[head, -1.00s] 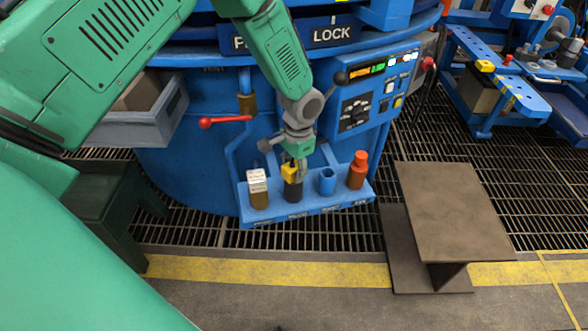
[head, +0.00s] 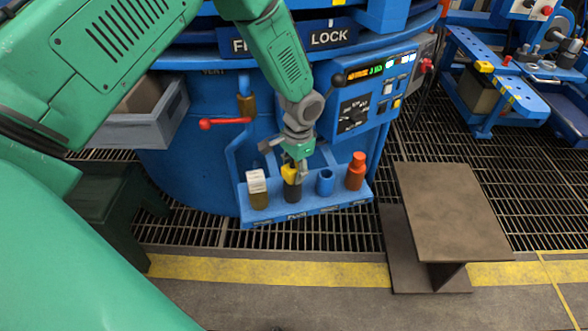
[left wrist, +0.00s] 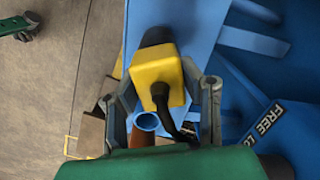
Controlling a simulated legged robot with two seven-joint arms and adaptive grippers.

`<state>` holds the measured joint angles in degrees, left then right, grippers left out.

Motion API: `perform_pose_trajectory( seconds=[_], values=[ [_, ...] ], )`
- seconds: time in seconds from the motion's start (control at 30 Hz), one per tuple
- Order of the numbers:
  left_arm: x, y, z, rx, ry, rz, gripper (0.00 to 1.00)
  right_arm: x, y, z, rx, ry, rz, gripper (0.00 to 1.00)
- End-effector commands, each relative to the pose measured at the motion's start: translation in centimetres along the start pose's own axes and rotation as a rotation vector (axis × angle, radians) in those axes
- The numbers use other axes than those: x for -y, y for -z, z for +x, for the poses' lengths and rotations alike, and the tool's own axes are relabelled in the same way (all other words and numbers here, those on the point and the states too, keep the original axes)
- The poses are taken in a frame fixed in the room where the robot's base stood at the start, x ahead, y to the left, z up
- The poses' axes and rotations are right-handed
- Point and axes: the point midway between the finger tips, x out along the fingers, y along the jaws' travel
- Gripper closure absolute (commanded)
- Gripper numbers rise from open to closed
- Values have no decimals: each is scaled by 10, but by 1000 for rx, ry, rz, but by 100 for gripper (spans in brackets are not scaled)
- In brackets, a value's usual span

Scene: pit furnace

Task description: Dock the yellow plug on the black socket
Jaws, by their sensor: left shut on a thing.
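The yellow plug (head: 290,173) sits at the top of the black socket (head: 292,191) on the blue shelf of the furnace. In the head view it looks upright and in line with the socket; I cannot tell whether it is fully seated. My left gripper (head: 295,168) is shut on the plug from above. In the left wrist view the plug (left wrist: 157,75) lies between the two fingers (left wrist: 163,100), with a black cable coming from it. The dark socket (left wrist: 156,37) shows just beyond the plug, partly hidden by it. My right gripper is not in view.
On the blue shelf (head: 305,208), a white-topped brass post (head: 257,190) stands left of the socket. A blue empty cup (head: 325,182) and an orange-red post (head: 356,172) stand to the right. A red-handled valve (head: 225,122) is above left. A brown steel beam (head: 452,212) stands at right.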

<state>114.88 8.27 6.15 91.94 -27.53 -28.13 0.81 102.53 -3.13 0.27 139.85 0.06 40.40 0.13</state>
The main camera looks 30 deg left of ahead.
Motion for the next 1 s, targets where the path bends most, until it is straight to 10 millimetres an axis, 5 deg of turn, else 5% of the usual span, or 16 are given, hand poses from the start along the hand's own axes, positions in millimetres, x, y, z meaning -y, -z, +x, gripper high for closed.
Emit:
perform_pose_trajectory(
  seconds=[1.0],
  values=[
    [-2,1,0,0,-1,0,97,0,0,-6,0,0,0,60]
  ],
)
